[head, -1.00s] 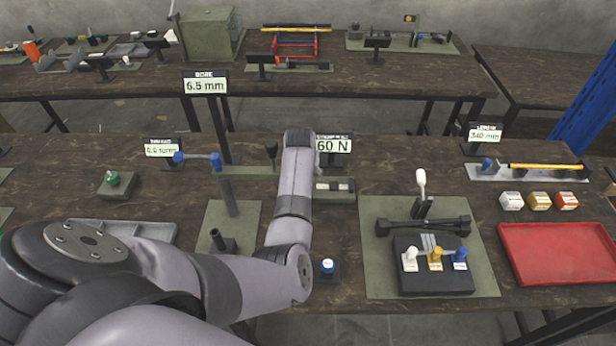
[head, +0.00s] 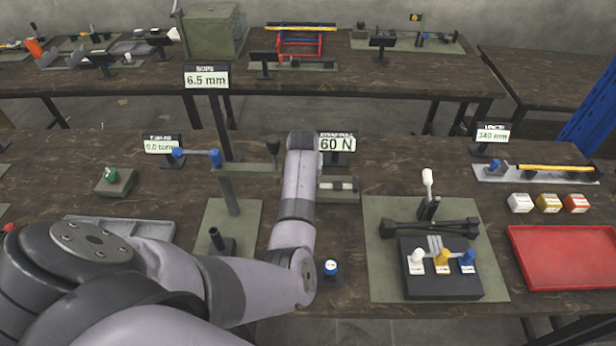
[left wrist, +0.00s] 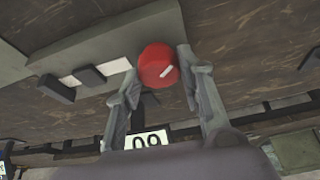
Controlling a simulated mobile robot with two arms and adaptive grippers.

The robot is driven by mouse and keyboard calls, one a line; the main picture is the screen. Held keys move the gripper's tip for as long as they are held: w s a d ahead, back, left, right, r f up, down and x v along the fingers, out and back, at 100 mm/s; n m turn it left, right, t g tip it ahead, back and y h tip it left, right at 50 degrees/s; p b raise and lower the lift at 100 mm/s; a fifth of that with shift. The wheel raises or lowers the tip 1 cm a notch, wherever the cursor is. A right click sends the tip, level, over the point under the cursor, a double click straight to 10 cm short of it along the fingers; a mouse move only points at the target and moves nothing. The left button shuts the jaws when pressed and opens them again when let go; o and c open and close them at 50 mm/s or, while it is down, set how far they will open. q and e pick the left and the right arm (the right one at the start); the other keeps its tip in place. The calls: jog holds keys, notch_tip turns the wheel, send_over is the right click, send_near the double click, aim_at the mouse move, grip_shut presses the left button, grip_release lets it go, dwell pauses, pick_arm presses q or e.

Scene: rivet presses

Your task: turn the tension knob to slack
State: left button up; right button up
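The red tension knob (left wrist: 158,66) with a short white mark shows in the left wrist view, at the end of a grey-green unit. My left gripper (left wrist: 157,70) has its two fingers apart, one on each side of the knob. I cannot tell whether the fingertips touch it. In the head view my left arm hides the knob and the gripper. The force display (head: 337,143) behind the arm reads 60 N; it appears upside down in the left wrist view (left wrist: 147,140). My right gripper is in no view.
A post with a blue-ended handle (head: 198,155) stands left. Bare tabletop lies around the green block (head: 115,182).

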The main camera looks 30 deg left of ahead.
pick_arm(q)
jog(key=c, duration=0.5)
jog(key=shift+c, duration=0.2)
jog(key=shift+n, duration=0.7)
jog(key=shift+w+d+n+g+y, duration=0.15)
jog(key=shift+n+g+y, duration=0.35)
jog(key=shift+n, duration=0.7)
jog(key=shift+f+n+g+y+b, duration=0.1)
jog(key=shift+n+g+y+b, duration=0.35)
jog(key=shift+n, duration=0.75)
jog(key=shift+w+n+g+y+b, duration=0.1)
jog(key=shift+n+g+y+b, duration=0.25)
jog(key=shift+n+b, duration=1.05)
jog(key=shift+n+p, duration=0.35)
jog(key=shift+n, duration=0.15)
jog(key=shift+c, duration=0.2)
